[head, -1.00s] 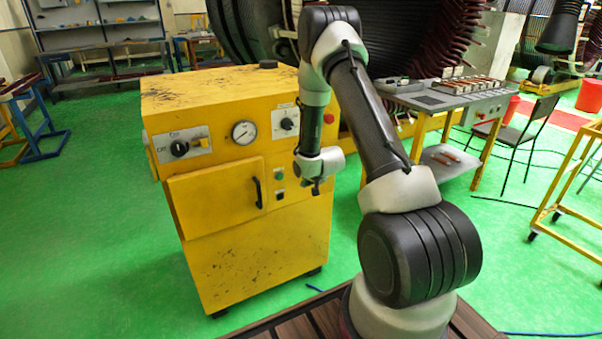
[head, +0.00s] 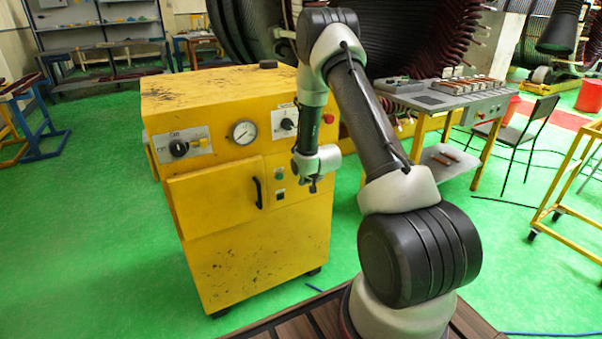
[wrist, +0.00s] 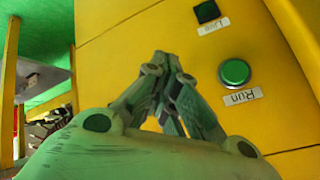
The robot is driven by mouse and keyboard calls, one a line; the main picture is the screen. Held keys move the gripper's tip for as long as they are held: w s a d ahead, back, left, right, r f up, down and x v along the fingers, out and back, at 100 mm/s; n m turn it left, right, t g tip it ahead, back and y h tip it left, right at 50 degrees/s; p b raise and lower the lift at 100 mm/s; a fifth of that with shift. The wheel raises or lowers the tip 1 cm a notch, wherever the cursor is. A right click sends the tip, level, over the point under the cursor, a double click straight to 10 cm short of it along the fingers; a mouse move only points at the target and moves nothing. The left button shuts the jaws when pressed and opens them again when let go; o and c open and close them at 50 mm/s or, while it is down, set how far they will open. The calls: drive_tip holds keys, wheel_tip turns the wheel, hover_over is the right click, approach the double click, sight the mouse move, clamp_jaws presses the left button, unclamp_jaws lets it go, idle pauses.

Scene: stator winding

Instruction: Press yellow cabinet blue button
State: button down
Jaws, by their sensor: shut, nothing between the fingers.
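The yellow cabinet (head: 240,245) stands left of my arm. My gripper (head: 313,186) is shut and empty in front of the cabinet's front face, right of two small controls. In the wrist view the shut fingers (wrist: 160,62) point toward the yellow panel, left of a round green button (wrist: 235,72) labelled "Run". A dark square control (wrist: 207,11) labelled "Line" lies above it in that view; the labels appear upside down. I see no clearly blue button. Contact with the panel is not visible, and the exact gap cannot be told.
The cabinet front carries a gauge (head: 243,132), a black door handle (head: 258,192), a rotary switch (head: 179,149) and a red button (head: 328,117). A workbench (head: 455,96) stands behind my arm on the right. Green floor is free left of the cabinet.

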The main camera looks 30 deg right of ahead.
idle(0.7)
drive_tip(key=shift+w, duration=0.4)
drive_tip(key=shift+w, duration=0.4)
idle(0.7)
drive_tip(key=shift+s, duration=0.8)
drive_tip(key=s, duration=0.5)
drive_tip(key=shift+d, duration=0.1)
idle(0.7)
